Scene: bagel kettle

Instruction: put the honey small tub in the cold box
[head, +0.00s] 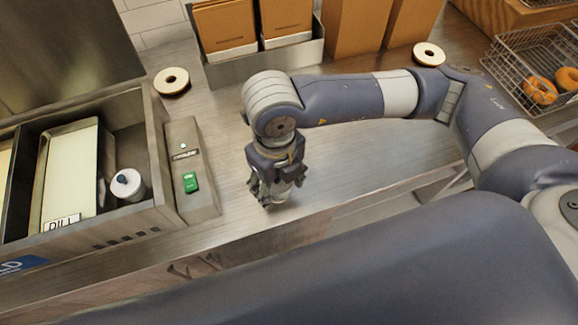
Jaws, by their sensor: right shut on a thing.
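The cold box (158,150) is the open metal bin at the left, with a blue label on its front. My right gripper (273,197) is low over the counter, right of the cold box and outside it. It points down and is shut on a small greyish thing (281,190), mostly hidden by the fingers. I cannot read a label on it, so I cannot confirm that it is the honey small tub. My left gripper is not in view.
Inside the cold box are a long pale tray (68,175) marked DILL and a white-lidded round container (127,185). A panel with a green switch (190,182) lies along its right side. Bagels sit in a wire basket (510,75) at the far right.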

